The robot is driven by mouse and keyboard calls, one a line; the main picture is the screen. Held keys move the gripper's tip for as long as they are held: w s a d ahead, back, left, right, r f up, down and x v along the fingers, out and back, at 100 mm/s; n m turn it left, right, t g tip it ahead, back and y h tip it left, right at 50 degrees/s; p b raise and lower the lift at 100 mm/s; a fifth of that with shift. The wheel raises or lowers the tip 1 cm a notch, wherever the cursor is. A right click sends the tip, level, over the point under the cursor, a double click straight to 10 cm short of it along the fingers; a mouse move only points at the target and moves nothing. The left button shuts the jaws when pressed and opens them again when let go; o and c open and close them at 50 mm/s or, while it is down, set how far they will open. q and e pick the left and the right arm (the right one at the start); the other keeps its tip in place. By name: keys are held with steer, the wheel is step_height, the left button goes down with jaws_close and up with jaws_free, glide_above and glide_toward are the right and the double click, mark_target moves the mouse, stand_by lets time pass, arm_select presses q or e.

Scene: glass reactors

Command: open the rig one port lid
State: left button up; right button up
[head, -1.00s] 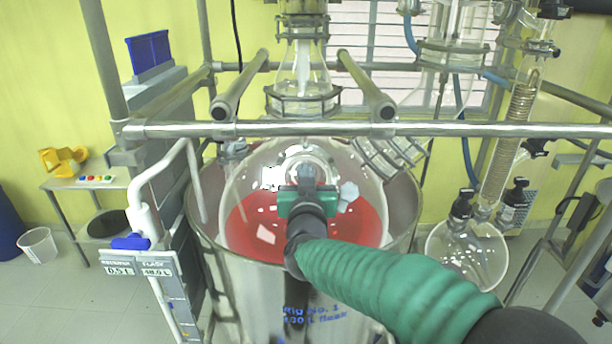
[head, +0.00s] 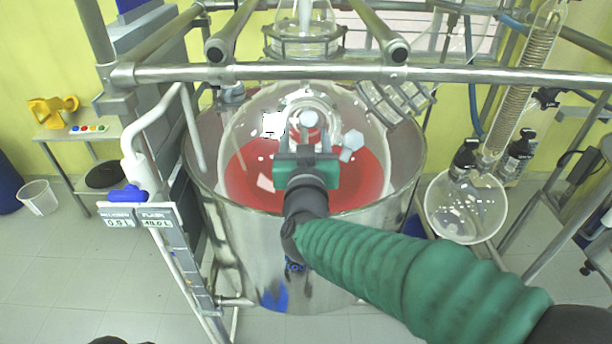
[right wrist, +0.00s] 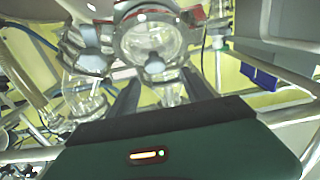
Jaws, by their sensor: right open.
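The big glass flask of rig one (head: 240,135) holds red liquid and sits in a steel vessel (head: 230,250). A pale round cap (head: 308,118), which looks like the port lid, is on top of the flask. A pale hexagonal stopper (head: 352,140) is to its right. My right gripper (head: 307,138) is open just in front of the round cap. In the right wrist view, the fingers (right wrist: 163,92) are apart, with a grey knob (right wrist: 154,64) beyond them in the gap. I cannot tell whether they touch it. My left gripper is not in view.
A steel rail (head: 350,72) crosses above the flask. A bent white pipe (head: 150,130) and a display panel (head: 140,215) stand at left. A round glass flask (head: 466,205) with black-capped bottles (head: 520,150) is at right. Bare floor lies at lower left.

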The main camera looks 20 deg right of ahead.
steer(key=p+v, duration=0.2)
steer(key=v, duration=1)
steer(key=shift+s+d+p, duration=0.25)
steer(key=shift+d+p, duration=0.05)
steer(key=shift+d, duration=0.05)
steer(key=shift+w, duration=0.1)
stand_by(0.3)
